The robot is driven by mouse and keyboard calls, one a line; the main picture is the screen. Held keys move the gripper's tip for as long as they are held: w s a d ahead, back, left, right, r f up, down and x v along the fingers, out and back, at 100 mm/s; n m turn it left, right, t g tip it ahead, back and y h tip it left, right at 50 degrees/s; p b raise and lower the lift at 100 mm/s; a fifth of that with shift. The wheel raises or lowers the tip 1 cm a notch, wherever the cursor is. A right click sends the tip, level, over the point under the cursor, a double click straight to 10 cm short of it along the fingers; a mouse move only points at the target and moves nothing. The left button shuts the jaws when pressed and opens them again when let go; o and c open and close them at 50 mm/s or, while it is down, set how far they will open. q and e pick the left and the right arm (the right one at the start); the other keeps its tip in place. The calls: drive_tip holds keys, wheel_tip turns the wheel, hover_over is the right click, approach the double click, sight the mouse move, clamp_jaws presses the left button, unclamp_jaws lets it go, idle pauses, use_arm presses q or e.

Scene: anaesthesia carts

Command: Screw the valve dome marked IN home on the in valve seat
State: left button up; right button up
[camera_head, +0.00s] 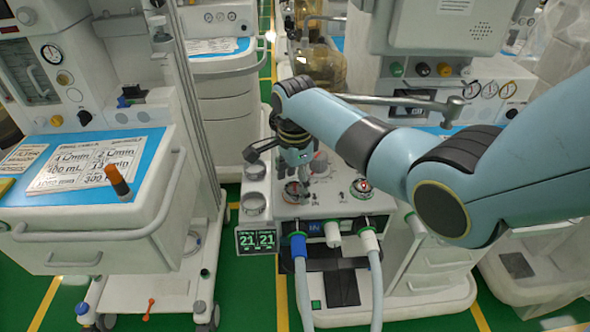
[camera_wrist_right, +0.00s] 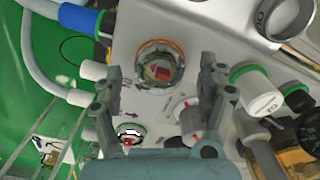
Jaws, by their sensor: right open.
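My right gripper (camera_head: 300,180) is open over the left round valve fitting (camera_head: 292,192) on the machine's white top. In the right wrist view my gripper's two fingers (camera_wrist_right: 160,80) are spread, with this fitting (camera_wrist_right: 158,68) between and beyond them. It looks clear and round, with an orange ring and a red and white part inside. I cannot read an IN mark on it, nor tell whether a dome sits fully on its seat. Nothing is held. The second valve fitting (camera_head: 362,188), with a red part, stands to the right; it also shows in the wrist view (camera_wrist_right: 130,133). My left gripper is out of view.
A blue-ended hose (camera_head: 298,246) and a white hose (camera_head: 370,242) plug into the front. Two metal rings (camera_head: 254,204) stand at the left side. A small screen (camera_head: 256,241) reads 21 21. A white knob (camera_wrist_right: 257,90) with a green collar is close to a finger.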

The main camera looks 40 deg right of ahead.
drive_tip(key=shift+f, duration=0.4)
drive_tip(key=c, duration=1.4)
drive_tip(key=m, duration=0.6)
drive_tip(key=shift+m, duration=0.3)
drive_tip(key=m, duration=0.6)
drive_tip(key=o, duration=1.1)
